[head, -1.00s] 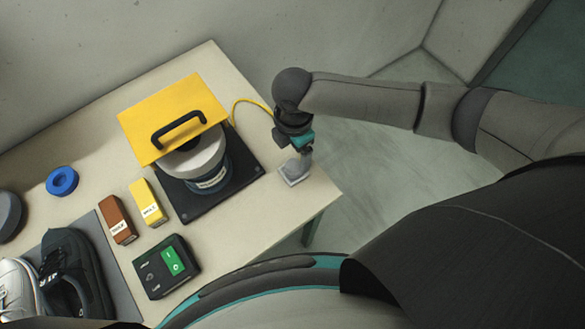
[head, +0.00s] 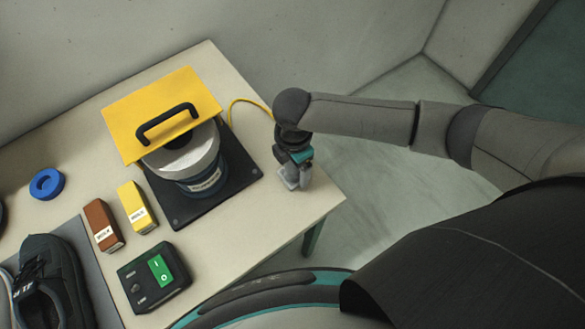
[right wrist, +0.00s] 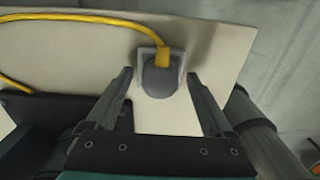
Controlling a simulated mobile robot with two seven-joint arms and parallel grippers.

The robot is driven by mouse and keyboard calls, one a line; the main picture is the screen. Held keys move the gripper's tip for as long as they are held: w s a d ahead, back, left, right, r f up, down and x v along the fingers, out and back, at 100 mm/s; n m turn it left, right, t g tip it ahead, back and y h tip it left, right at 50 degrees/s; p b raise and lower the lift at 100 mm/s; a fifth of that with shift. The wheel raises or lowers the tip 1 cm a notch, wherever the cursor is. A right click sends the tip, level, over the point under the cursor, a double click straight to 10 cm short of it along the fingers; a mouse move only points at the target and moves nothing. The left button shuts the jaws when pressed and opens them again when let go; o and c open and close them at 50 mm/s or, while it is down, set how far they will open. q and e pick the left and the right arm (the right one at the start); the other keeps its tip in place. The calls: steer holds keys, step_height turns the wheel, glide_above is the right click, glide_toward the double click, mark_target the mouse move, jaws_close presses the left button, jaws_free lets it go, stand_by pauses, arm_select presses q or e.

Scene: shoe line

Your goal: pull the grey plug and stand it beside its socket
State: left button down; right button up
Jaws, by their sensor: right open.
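The grey plug (right wrist: 160,80) stands in its pale grey socket (right wrist: 147,56) near the right end of the table, with a yellow cable (right wrist: 163,40) running from it. In the right wrist view the plug shows between the tips of my open right gripper (right wrist: 160,76), with a gap on each side. In the head view my right gripper (head: 297,180) points down over the socket (head: 282,180) and hides the plug. I cannot tell exactly how far the fingers reach down along it. My left gripper is not in view.
Left of the socket, a round machine (head: 205,180) with a yellow guard (head: 150,105) and black handle stands on a dark base plate (head: 240,170). A switch box (head: 150,290), yellow (head: 135,205) and brown (head: 103,225) blocks, a blue ring (head: 46,184) and a dark shoe (head: 50,280) are farther left.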

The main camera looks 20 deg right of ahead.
mark_target(293, 166)
stand_by(0.4)
steer(key=shift+p, duration=0.35)
steer(key=shift+p, duration=0.35)
stand_by(0.4)
jaws_close()
stand_by(0.7)
steer(key=shift+r, duration=0.1)
steer(key=shift+r+p, duration=2.95)
steer(key=shift+p, duration=0.25)
